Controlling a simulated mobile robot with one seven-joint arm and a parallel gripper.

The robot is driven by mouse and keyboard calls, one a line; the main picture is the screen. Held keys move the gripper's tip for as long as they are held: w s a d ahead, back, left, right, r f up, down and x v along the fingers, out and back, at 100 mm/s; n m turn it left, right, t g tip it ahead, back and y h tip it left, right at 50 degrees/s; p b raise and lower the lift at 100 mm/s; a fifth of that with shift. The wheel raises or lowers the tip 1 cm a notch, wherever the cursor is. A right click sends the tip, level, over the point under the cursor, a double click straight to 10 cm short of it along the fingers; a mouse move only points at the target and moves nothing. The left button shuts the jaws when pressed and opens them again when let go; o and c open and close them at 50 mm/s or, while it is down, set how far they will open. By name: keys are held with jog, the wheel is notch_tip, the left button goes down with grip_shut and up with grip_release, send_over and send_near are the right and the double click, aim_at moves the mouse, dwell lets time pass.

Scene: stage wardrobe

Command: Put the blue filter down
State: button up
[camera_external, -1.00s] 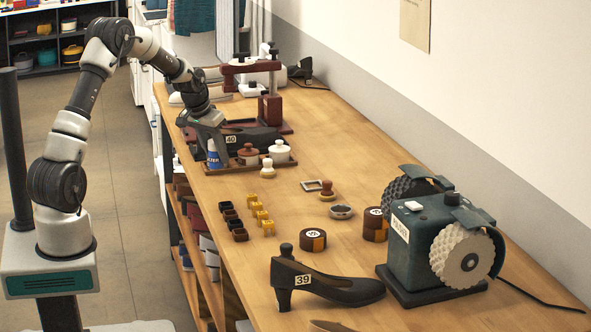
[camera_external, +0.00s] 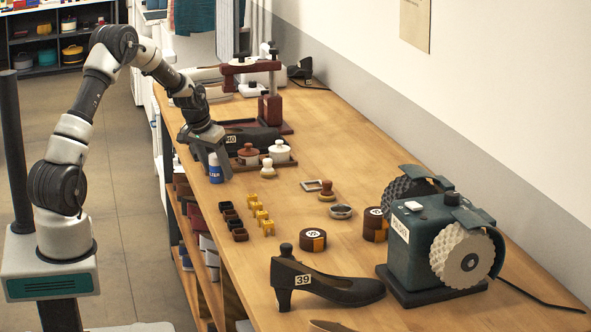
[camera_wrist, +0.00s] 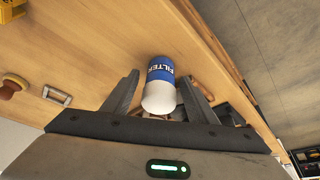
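The blue filter (camera_external: 215,170) is a small blue canister with a white end and the lettering FILTER. It stands upright on the bench top, close to the bench's front edge. My gripper (camera_external: 214,164) is above it, pointing down, with its fingers on either side of it. In the wrist view the filter (camera_wrist: 161,82) sits between my fingers (camera_wrist: 159,75), its white end toward the camera. The fingers look spread, with a visible gap on the left side and a narrower one on the right. The contact of its base with the bench is not clearly seen.
A dark shoe (camera_external: 253,138) lies behind. Small dark and yellow blocks (camera_external: 262,219) are nearer the camera. The bench edge (camera_wrist: 215,52) is close by.

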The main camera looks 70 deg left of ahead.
jog(key=shift+r, duration=0.35)
jog(key=p+v, duration=0.1)
jog(key=v, duration=1.1)
jog(key=w+d+r+m, duration=0.1)
jog(key=d+r, duration=0.2)
jog(key=d, duration=0.3)
jog(key=d+r+m, duration=0.1)
jog(key=d+r, duration=0.2)
jog(key=d, duration=0.2)
jog(key=s+d+r+m+t+h, duration=0.1)
jog(key=s+d+r+m, duration=0.2)
jog(key=d, duration=1)
jog(key=s+d+r+m+h, duration=0.1)
jog(key=s+d+m, duration=0.1)
jog(key=s+d, duration=1.2)
jog(key=shift+d+r+t+h, duration=0.2)
jog(key=shift+d+t+h, duration=0.2)
jog(key=shift+d, duration=0.7)
jog(key=shift+r+p, duration=0.1)
jog(key=shift+p, duration=0.2)
